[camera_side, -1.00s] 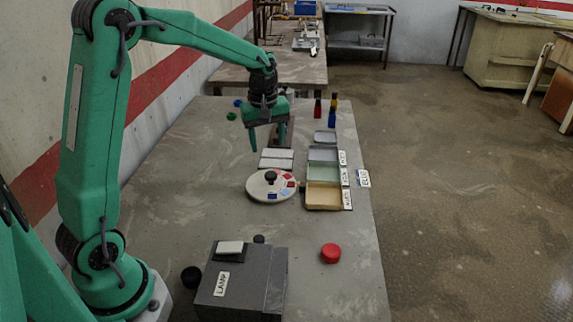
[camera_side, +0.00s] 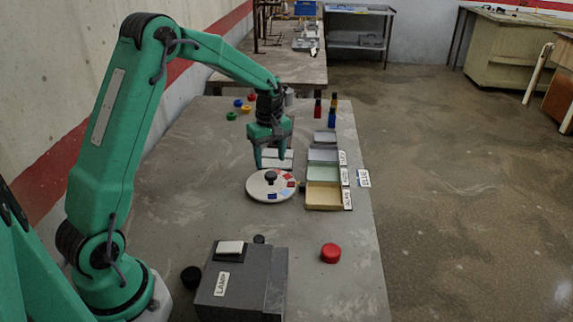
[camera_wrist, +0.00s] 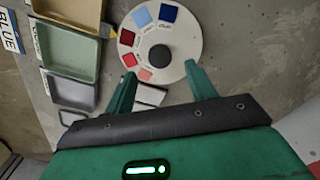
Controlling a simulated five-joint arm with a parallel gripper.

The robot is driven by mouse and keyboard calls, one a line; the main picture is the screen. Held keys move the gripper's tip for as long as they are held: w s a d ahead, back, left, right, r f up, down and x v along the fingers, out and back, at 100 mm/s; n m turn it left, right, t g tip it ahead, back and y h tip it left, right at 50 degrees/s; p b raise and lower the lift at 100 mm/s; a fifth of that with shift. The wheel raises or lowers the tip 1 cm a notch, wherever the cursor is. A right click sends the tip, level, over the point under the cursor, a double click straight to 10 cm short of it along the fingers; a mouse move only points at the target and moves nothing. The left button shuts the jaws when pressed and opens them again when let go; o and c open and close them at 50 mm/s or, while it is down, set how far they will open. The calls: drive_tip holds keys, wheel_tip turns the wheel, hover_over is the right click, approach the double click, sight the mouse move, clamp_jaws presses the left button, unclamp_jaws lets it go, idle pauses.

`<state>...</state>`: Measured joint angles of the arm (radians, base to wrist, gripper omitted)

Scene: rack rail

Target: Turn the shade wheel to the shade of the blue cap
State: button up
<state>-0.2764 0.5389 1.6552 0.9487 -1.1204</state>
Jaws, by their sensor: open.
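The shade wheel (camera_side: 258,190) is a pale disc with a black knob (camera_side: 271,176) and red, pink and blue patches. My gripper (camera_side: 271,160) is open and empty, pointing down just behind and above the knob. In the wrist view my gripper (camera_wrist: 160,63) has one finger either side of the knob, apart from it.
Open trays (camera_side: 323,196) stand right of the wheel, with a BLUE label (camera_side: 363,178) beyond. A small yellow wedge (camera_wrist: 112,33) sits at the wheel's rim. A grey LAMP box (camera_side: 240,285) and red button (camera_side: 330,253) are in front. Red and blue bottles (camera_side: 332,112) stand behind.

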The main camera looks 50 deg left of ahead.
sight(271, 174)
drive_tip(key=shift+f, duration=2.65)
drive_tip(key=shift+c, duration=0.3)
clamp_jaws()
drive_tip(key=shift+n, duration=0.4)
drive_tip(key=n, duration=0.3)
drive_tip(key=shift+r+n, duration=0.1)
drive_tip(key=shift+n, duration=1.9)
